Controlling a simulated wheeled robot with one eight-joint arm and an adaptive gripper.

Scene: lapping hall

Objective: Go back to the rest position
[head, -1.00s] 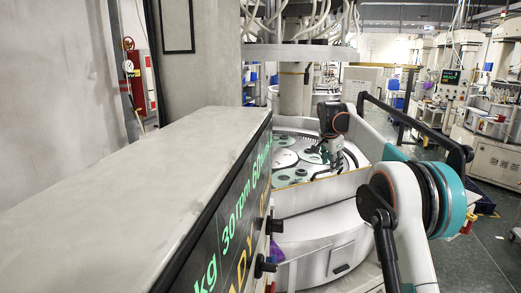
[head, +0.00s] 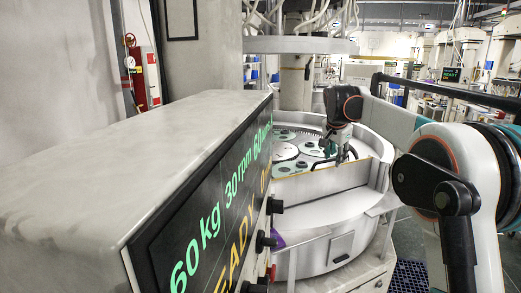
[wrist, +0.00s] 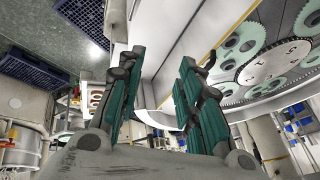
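My gripper (head: 335,157) hangs at the near rim of the round lapping machine (head: 322,207), in the right middle of the head view. In the wrist view my gripper (wrist: 157,95) has its two green-padded fingers spread apart, with nothing between them. The lapping plate (head: 300,149) carries round carriers with green discs; it also shows at the upper right of the wrist view (wrist: 272,62). Part of the plate is hidden by my arm and by the control box.
A long control box (head: 190,170) with a lit display reading 60 kg and 30 rpm fills the left. A grey wall (head: 60,90) stands behind it. The machine's upper head (head: 300,45) hangs over the plate. Dark crates (wrist: 35,60) lie on the floor in the wrist view.

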